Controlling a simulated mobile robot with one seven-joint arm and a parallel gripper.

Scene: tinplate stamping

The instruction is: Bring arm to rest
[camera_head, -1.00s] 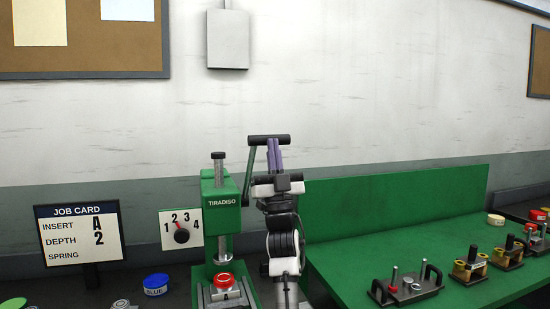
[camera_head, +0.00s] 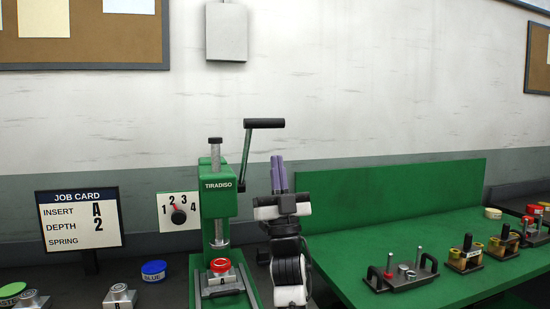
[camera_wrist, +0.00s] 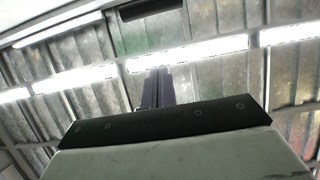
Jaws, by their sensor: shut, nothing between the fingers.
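My gripper (camera_head: 279,174) points straight up in the head view, its purple fingers shut together with nothing between them. It stands just right of the green TIRADISO press (camera_head: 217,185), apart from the press lever (camera_head: 249,150). In the wrist view my shut fingers (camera_wrist: 157,88) point toward the ceiling lights. The arm below the gripper runs down out of the bottom of the head view.
A red piece (camera_head: 220,265) sits on the press bed. A job card (camera_head: 80,218) and a dial (camera_head: 179,215) stand left. A blue tin (camera_head: 154,270) lies near. On the right, a green bench (camera_head: 350,250) carries several fixtures.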

